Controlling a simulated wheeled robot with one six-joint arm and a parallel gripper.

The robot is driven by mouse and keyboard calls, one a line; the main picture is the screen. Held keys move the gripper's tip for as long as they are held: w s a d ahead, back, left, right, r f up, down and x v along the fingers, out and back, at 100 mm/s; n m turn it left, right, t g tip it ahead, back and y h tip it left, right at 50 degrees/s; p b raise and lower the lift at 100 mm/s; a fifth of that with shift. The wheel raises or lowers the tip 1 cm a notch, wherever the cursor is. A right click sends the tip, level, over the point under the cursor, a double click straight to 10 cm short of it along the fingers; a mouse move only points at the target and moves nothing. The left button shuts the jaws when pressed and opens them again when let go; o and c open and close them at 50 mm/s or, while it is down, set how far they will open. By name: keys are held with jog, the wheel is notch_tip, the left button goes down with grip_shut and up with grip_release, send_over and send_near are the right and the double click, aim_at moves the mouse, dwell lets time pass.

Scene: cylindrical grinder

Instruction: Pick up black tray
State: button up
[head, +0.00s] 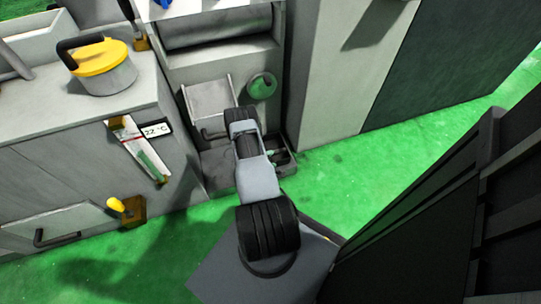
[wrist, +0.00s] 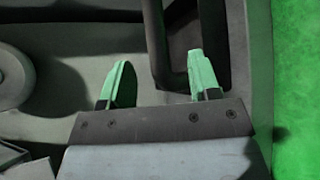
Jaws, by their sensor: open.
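The black tray (head: 287,172) looks like a dark, low, open tray at the foot of the machine, just right of my arm in the head view. My arm covers part of it. In the wrist view, a dark rimmed shape (wrist: 155,42), which seems to be part of the tray, lies just beyond and between the fingers. My gripper (wrist: 160,75) is open, with two green fingertips apart and nothing held between them. The right fingertip overlaps the dark shape in the picture; I cannot tell whether they touch. In the head view my gripper is mostly hidden by my arm.
A grey cabinet (head: 40,135) with a yellow-topped canister (head: 103,68) stands at the left. A green round part (head: 262,86) is on the machine above the tray. A tall grey cabinet (head: 345,70) stands to the right. Green floor (head: 350,175) is clear at the right.

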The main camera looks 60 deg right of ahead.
aim_at(275, 154)
jog(key=shift+b+x, duration=1.4)
jog(key=shift+x, duration=1.6)
jog(key=shift+w+r, duration=0.15)
jog(key=shift+w, duration=0.05)
grip_shut()
